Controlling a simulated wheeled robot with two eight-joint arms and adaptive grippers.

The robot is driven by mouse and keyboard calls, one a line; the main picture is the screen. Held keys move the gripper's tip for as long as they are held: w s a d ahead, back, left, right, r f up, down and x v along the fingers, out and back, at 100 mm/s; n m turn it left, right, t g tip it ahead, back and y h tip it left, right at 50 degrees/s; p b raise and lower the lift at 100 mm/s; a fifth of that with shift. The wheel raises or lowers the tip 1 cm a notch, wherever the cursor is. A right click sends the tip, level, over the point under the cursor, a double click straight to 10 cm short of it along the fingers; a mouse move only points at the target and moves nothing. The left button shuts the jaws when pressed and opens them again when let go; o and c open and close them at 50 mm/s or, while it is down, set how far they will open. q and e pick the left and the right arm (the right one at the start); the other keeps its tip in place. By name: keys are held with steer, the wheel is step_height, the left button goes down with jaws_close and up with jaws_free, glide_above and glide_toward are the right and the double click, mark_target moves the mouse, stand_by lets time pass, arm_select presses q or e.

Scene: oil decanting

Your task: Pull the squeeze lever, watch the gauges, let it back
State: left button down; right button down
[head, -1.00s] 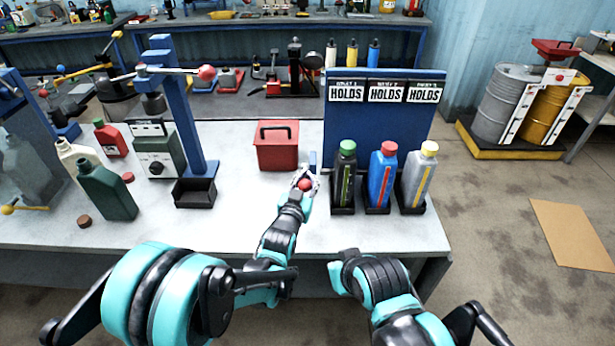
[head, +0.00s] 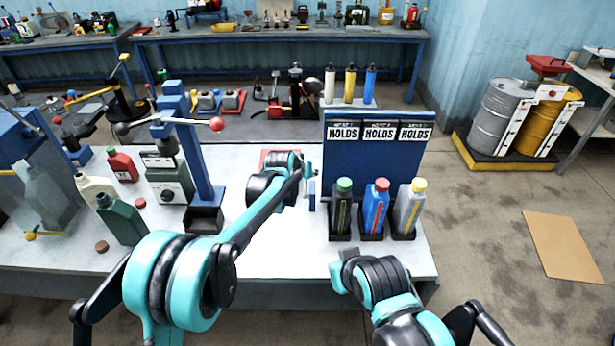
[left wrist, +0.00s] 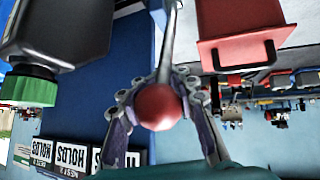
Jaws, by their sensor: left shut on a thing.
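In the left wrist view my left gripper (left wrist: 160,112) is shut on the red ball knob (left wrist: 158,106) of the squeeze lever, with one finger on each side. A grey metal rod (left wrist: 168,45) runs from the knob to the picture's top edge. A short blue upright (head: 312,192) stands just right of my wrist. No gauge dial can be made out. My right arm (head: 375,285) is bent at the front edge; its gripper is not in view.
Black, blue and grey bottles (head: 375,210) stand in black holders before a blue panel (head: 345,182) with HOLDS cards. My arm mostly hides a red box (head: 268,157). Left are a blue post (head: 200,165) with a red-knobbed lever and a dark green jug (head: 122,222).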

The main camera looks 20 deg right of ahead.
arm_select(q)
steer(key=shift+w+d+r+g+p, duration=0.1)
steer(key=shift+w+d+g+p, duration=0.1)
steer(key=shift+w, duration=0.35)
steer(key=shift+w+d+r+g+p, duration=0.15)
steer(key=shift+w+d+p, duration=0.1)
steer(key=shift+w, duration=0.35)
steer(key=shift+w+d+r+g+p, duration=0.1)
steer(key=shift+w+d+g+p, duration=0.1)
steer(key=shift+w, duration=0.35)
steer(key=c, duration=1.2)
jaws_free()
steer(key=shift+o, duration=0.5)
steer(key=shift+w+f, duration=0.1)
steer(key=shift+a, duration=0.1)
steer(key=v, duration=1.2)
steer(key=shift+d, duration=0.3)
